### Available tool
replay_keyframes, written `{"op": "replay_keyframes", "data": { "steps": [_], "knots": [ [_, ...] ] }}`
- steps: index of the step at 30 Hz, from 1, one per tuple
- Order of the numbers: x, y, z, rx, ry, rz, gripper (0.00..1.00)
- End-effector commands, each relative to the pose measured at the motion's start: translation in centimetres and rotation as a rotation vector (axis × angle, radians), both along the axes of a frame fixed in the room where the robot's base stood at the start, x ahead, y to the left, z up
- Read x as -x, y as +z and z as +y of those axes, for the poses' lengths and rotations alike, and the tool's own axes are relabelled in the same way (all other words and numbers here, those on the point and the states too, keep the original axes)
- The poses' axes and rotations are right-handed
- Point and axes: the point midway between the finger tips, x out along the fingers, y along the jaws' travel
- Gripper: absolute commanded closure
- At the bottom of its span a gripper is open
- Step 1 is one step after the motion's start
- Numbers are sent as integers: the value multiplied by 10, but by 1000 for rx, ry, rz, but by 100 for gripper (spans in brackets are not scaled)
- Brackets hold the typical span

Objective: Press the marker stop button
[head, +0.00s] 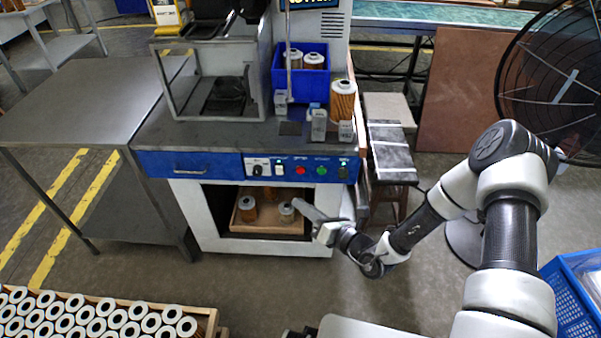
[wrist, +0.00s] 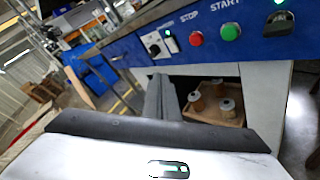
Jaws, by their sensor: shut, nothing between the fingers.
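The red stop button (head: 300,170) sits on the blue front panel of the machine. In the wrist view the same red button (wrist: 196,39) shows under the word STOP. The green start button (head: 321,170) is just right of it and also shows in the wrist view (wrist: 230,33). My gripper (head: 297,204) is shut and empty, in front of the machine and below the panel in the head view. In the wrist view its dark fingers (wrist: 161,80) point toward the machine front, below and left of the red button. The fingers are apart from the button.
A black rotary switch (head: 257,170) and a white switch (head: 279,169) are left of the button. Below the panel is an open bay with a tray (head: 266,226) of cartridges. A metal table (head: 80,100) stands left. A fan (head: 550,80) is at right.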

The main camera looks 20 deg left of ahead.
Motion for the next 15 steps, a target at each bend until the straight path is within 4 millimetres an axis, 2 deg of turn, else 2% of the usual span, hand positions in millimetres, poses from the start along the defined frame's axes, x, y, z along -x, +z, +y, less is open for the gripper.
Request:
{"op": "replay_keyframes", "data": {
  "steps": [8, 15],
  "knots": [
    [-7, -1, 2, 1, 3, -2, 100],
    [-37, -2, 9, 1, 3, -7, 100]
  ]
}}
